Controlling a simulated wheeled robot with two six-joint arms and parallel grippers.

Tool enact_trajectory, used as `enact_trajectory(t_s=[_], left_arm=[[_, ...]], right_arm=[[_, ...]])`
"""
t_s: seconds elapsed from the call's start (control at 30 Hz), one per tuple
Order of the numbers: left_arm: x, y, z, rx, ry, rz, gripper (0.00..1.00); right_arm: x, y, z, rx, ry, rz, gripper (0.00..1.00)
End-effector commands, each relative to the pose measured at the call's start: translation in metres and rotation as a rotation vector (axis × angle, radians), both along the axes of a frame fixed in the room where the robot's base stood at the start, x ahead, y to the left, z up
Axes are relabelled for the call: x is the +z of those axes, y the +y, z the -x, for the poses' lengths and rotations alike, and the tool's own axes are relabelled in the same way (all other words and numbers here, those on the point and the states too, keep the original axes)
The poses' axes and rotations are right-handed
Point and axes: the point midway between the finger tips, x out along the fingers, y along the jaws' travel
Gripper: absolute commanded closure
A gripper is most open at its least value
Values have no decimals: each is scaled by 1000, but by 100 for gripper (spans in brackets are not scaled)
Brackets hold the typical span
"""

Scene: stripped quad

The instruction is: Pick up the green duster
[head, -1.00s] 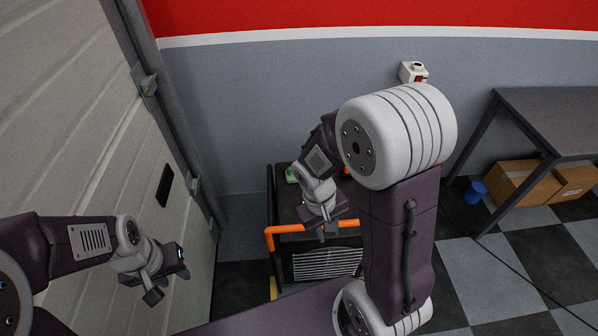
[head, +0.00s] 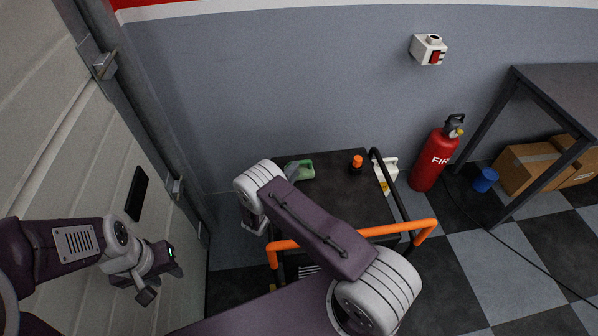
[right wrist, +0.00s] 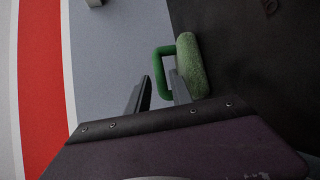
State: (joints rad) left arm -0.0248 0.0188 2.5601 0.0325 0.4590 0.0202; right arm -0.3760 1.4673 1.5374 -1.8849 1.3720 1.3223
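The green duster (head: 301,170) lies on the dark top of the cart, near its far left side. In the right wrist view the duster (right wrist: 191,65) shows a fuzzy body and a smooth looped handle. My right gripper (right wrist: 160,88) is open, its two dark fingers apart and pointing at the duster. The handle loop is just beyond the fingertips, its outer bar in line with the gap. In the head view my right arm hides most of that gripper. My left gripper (head: 161,284) is open and empty by the pale shutter door, far from the duster.
The cart (head: 350,205) has an orange handle (head: 400,229) at its near edge. An orange-capped item (head: 356,162) and a white bottle (head: 387,174) are at its right. A fire extinguisher (head: 435,158), blue cup (head: 486,180) and table (head: 560,85) stand farther right.

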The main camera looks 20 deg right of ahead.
Motion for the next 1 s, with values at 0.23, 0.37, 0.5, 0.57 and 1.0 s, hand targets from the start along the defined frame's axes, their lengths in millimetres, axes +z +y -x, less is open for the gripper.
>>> enact_trajectory(t_s=[0.23, 0.37, 0.5, 0.57, 1.0], left_arm=[[-3, 0, 0, 0, 0, 0, 64], [-6, 0, 0, 0, 0, 0, 64], [-7, 0, 0, 0, 0, 0, 64], [-7, 0, 0, 0, 0, 0, 64], [-6, 0, 0, 0, 0, 0, 64]], right_arm=[[-3, -18, -11, -5, 1, 0, 73], [-7, -36, -26, -4, 1, 0, 73], [-8, -44, -33, -2, 3, 0, 73], [-7, -44, -34, -1, 4, 1, 73], [-7, -43, -33, -2, 2, 1, 100]])
